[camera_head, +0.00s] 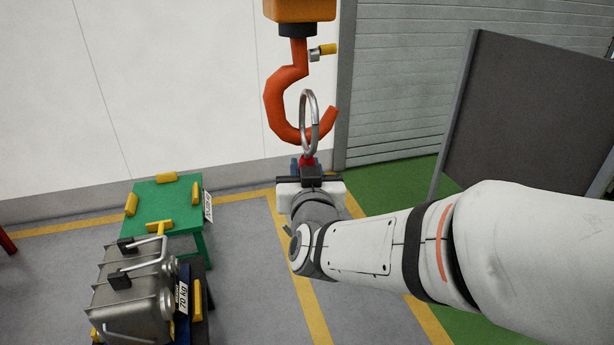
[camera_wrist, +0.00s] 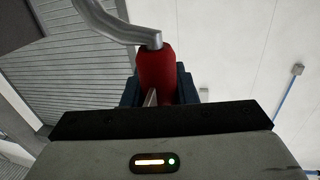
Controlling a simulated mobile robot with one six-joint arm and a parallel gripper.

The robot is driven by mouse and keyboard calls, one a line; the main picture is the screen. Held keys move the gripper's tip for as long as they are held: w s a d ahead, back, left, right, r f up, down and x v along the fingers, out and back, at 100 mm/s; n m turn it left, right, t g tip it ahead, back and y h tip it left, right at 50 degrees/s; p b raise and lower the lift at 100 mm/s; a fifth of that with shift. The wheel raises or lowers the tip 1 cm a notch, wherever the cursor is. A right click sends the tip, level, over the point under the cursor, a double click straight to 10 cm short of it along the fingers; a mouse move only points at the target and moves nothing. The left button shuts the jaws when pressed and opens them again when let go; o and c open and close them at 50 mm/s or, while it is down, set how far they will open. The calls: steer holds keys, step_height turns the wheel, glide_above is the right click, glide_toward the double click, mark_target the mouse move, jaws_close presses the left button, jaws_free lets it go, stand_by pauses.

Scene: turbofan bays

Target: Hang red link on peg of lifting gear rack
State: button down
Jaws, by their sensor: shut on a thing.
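The red link is a grey metal ring (camera_head: 316,122) with a red grip (camera_wrist: 155,68) below it. My gripper (camera_head: 308,168) is shut on the red grip, with its blue fingers on both sides in the wrist view (camera_wrist: 158,95). The ring stands upright above my gripper, at the bowl of an orange-red hook (camera_head: 274,105). It overlaps the hook in the picture; whether the two touch or the ring is around the hook, I cannot tell. I see no rack peg in either view.
The hook hangs below an orange block (camera_head: 300,10). A green table (camera_head: 165,190) with yellow stops stands at left. Before it is a grey metal case (camera_head: 130,285) with handles, marked 70 kg. A dark panel (camera_head: 525,110) stands at right. The wall and a grey shutter (camera_head: 405,80) are behind.

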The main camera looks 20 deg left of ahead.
mark_target(304, 158)
steer(key=w+a+f+p, duration=0.1)
steer(key=w+f, duration=0.2)
steer(key=f, duration=0.3)
steer(key=shift+w+a+f, duration=0.2)
steer(key=shift+w, duration=0.2)
steer(key=shift+f, duration=0.25)
steer(key=c, duration=1.2)
jaws_free()
steer(key=shift+o, duration=0.2)
steer(key=shift+r+p, duration=0.15)
steer(key=shift+p, duration=0.65)
steer(key=b+v, duration=0.1)
steer(key=v, duration=0.1)
steer(key=b+v, duration=0.1)
steer(key=v, duration=0.1)
steer(key=b+v, duration=0.1)
steer(key=v, duration=0.1)
steer(key=shift+s+d+f+b, duration=0.15)
steer(key=shift+f+b, duration=0.2)
steer(key=shift+b, duration=0.05)
steer(key=shift+s+d+r, duration=0.1)
steer(key=shift+s+d, duration=0.2)
steer(key=shift+s, duration=0.35)
